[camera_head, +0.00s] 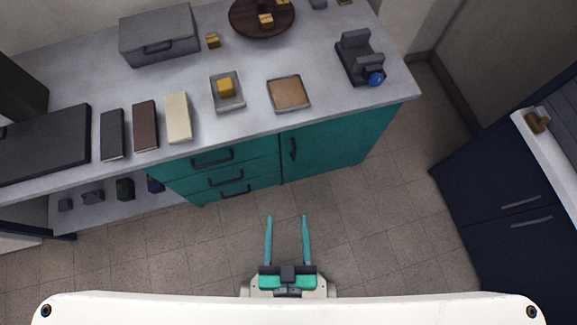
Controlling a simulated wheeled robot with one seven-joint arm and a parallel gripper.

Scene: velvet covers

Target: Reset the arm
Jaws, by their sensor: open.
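My gripper (287,218) shows at the bottom middle of the head view. Its two long teal fingers are spread apart and point toward the counter. Nothing is between them; only the tiled floor shows there. The gripper is over open floor, in front of the teal cabinet (325,145) and apart from it. The rest of my arm is hidden below a white part of my own body.
A grey counter (325,65) holds a dark box (160,35), several slabs, a small tray with a yellow block (225,87), a brown-topped tray (288,94) and a dark device (358,58). Navy cabinets (505,200) stand at right. The floor (380,230) between is clear.

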